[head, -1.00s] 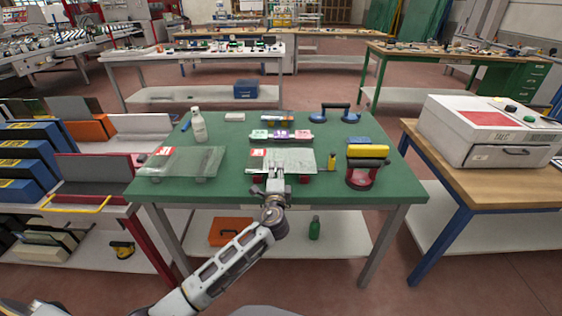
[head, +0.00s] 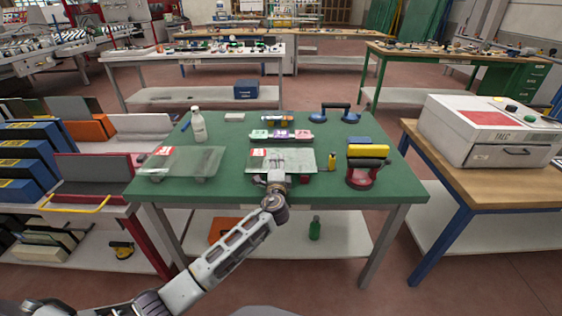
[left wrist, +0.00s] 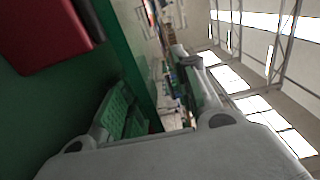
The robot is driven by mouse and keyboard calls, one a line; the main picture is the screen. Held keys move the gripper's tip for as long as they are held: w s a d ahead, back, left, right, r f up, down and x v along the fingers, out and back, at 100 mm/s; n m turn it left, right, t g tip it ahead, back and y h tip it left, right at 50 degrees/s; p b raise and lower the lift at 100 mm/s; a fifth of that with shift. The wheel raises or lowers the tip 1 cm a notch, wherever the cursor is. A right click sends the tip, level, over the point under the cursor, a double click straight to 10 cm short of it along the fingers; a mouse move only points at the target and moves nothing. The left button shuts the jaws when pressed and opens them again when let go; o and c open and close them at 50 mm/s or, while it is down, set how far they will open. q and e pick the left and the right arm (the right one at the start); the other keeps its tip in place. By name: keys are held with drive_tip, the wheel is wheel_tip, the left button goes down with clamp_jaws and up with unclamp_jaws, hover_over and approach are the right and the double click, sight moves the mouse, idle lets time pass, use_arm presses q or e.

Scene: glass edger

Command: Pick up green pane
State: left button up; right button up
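A clear, green-tinted pane (head: 296,156) with a red-and-white label lies flat, slightly raised, at the front middle of the green table (head: 225,192). A second similar pane (head: 190,160) lies to its left. My left gripper (head: 272,178) is at the near edge of the middle pane. In the left wrist view, its two fingers (left wrist: 165,100) stand apart, with green pads and a gap between them. A red block (left wrist: 45,35) shows close by there. My right gripper is not in view.
Behind the middle pane stand small green, purple and pink pieces (head: 281,134). A white bottle (head: 199,126) is at the back left. A small yellow bottle (head: 332,161) and a red-and-black stand with a yellow roll (head: 366,162) are to the right. A blue-handled suction lifter (head: 335,113) lies behind.

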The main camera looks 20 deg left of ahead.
use_arm(q)
drive_tip(key=shift+w, duration=0.1)
idle(0.4)
clamp_jaws()
drive_tip(key=shift+r, duration=0.1)
